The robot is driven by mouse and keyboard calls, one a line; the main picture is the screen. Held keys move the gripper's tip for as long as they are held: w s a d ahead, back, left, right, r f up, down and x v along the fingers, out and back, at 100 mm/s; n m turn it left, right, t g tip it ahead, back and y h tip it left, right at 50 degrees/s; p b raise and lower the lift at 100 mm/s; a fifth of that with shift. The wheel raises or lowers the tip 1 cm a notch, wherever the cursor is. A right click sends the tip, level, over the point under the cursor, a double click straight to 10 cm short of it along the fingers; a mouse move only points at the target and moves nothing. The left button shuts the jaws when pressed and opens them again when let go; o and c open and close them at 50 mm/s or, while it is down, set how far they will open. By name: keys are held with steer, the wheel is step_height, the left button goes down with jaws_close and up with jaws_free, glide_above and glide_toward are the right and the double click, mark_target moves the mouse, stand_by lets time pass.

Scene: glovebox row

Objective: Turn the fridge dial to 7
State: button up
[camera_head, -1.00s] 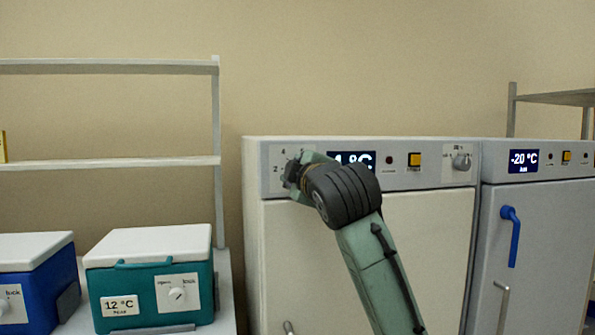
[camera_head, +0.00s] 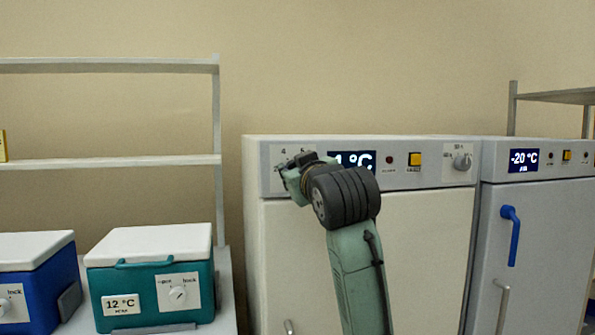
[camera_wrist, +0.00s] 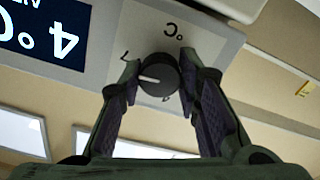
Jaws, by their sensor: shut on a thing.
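The fridge dial (camera_wrist: 161,76) is a round dark knob on a light label plate at the top left of the white fridge (camera_head: 370,230). In the wrist view my gripper (camera_wrist: 160,71) has one finger on each side of the knob and is shut on it. The knob's white pointer faces left in that view, close to an upside-down mark that looks like a 7 but not clearly lined up with it. In the head view my gripper (camera_head: 287,176) covers the knob and part of the plate; the 4 and 6 marks show above it.
The fridge display (camera_head: 352,160) is partly behind my wrist. A yellow button (camera_head: 414,160) and another dial (camera_head: 461,162) sit to its right. A -20 °C unit (camera_head: 540,230) stands at right. Teal (camera_head: 150,290) and blue (camera_head: 35,285) cool boxes stand at left.

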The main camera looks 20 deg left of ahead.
steer(key=shift+m, duration=0.6)
steer(key=o, duration=1.1)
steer(key=shift+o, duration=0.2)
steer(key=v, duration=1.2)
